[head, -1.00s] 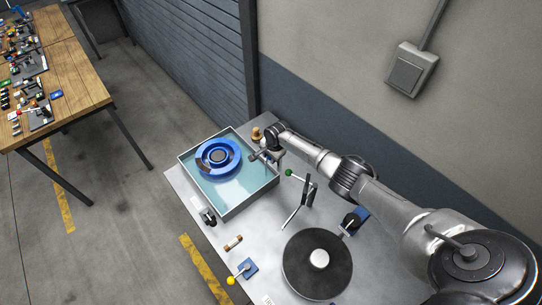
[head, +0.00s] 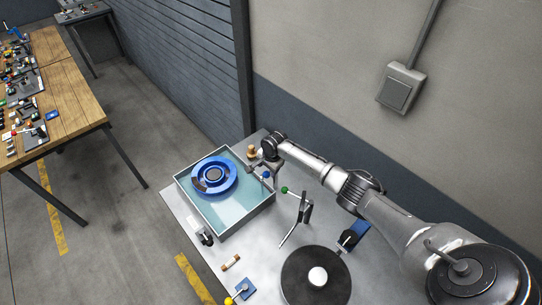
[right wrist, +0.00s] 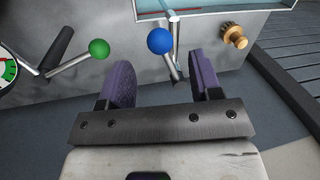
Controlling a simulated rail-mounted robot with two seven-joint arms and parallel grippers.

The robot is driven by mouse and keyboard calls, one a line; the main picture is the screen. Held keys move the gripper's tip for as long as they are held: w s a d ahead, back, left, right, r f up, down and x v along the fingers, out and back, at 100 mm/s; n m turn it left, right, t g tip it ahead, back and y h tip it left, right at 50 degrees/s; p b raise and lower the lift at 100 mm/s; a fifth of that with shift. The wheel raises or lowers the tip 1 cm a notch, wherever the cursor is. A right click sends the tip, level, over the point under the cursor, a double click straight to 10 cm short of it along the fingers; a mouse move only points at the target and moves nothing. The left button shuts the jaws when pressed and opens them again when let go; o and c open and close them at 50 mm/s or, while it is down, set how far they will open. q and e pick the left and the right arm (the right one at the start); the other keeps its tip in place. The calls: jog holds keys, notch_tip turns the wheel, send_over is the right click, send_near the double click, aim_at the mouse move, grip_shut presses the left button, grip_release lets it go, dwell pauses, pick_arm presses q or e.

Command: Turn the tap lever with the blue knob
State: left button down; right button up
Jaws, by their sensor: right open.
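The tap lever's blue knob (head: 266,174) shows beside my right gripper (head: 259,164), near the right wall of the water tank. In the right wrist view, the blue knob (right wrist: 160,40) tops a thin metal lever (right wrist: 172,68) that leans in the picture. My right gripper (right wrist: 162,82) is open, with its two purple-padded fingers on either side of the lever in the picture. The knob stands a little past the fingertips; I see no clear contact. My left gripper is in neither view.
A tank (head: 246,208) holds water and a blue ring-shaped part (head: 214,176). A green-knobbed lever (right wrist: 98,48) and a gauge (right wrist: 8,70) stand to the left, a brass fitting (right wrist: 234,35) to the right. A dark round plate (head: 316,278) sits on the bench.

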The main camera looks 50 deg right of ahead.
notch_tip(320, 180, up, 9)
jog(key=s, duration=0.1)
jog(key=shift+s+f, duration=0.2)
jog(key=shift+s, duration=0.15)
dwell(0.6)
